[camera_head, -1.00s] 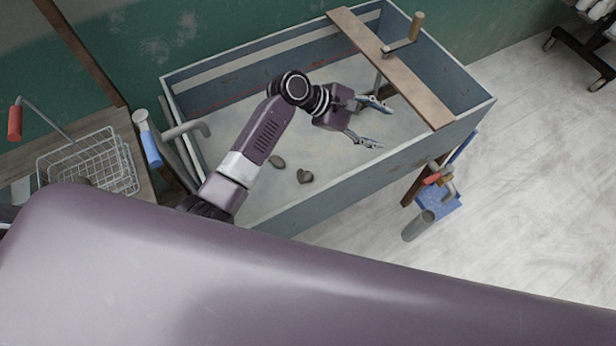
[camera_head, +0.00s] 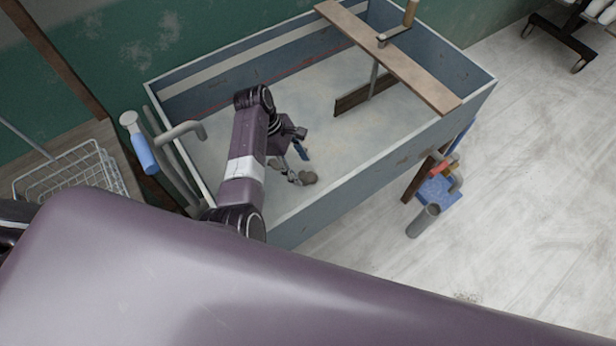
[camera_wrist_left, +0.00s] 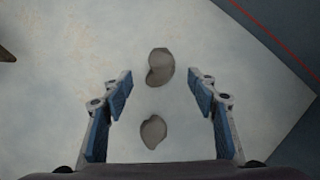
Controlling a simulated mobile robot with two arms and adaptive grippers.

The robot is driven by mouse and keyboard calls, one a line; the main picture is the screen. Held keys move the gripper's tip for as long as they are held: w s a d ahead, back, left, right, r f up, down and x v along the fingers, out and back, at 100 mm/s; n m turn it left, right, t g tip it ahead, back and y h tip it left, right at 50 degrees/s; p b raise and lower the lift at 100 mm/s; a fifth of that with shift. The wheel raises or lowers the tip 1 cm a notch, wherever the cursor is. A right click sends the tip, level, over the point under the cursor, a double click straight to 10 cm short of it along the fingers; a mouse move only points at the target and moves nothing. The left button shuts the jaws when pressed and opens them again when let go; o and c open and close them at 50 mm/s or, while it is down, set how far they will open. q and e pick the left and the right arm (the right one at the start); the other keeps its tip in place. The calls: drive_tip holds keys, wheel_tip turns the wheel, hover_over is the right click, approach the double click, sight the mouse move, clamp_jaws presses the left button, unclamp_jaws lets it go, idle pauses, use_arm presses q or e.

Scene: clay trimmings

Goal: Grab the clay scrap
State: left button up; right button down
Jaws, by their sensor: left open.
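Two grey-brown clay scraps lie on the pale floor of a blue-grey trough. In the left wrist view, the larger, notched scrap (camera_wrist_left: 160,67) lies between and slightly beyond my fingertips. The smaller scrap (camera_wrist_left: 153,131) shows closer to the palm, between the fingers. In the head view, one scrap (camera_head: 309,178) shows beside a fingertip; the other is mostly hidden by my arm. My left gripper (camera_head: 298,164) is open and empty, pointing down over the scraps; it also shows in the wrist view (camera_wrist_left: 160,80). I cannot tell its exact height. My right gripper is not in view.
The trough's walls (camera_head: 370,158) surround the arm. A wooden plank (camera_head: 395,60) crosses its right end, with a crank handle and a paddle below. A curved grey pipe (camera_head: 182,130) stands at the left end. A wire basket (camera_head: 75,172) is farther left. The trough's middle floor is clear.

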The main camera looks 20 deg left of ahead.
sight(306, 176)
use_arm(q)
drive_tip(key=x, duration=0.3)
drive_tip(key=shift+s+d+f, duration=0.1)
drive_tip(key=shift+d, duration=0.2)
drive_tip(key=shift+f, duration=0.1)
drive_tip(key=c, duration=1)
drive_tip(key=shift+c, duration=1.3)
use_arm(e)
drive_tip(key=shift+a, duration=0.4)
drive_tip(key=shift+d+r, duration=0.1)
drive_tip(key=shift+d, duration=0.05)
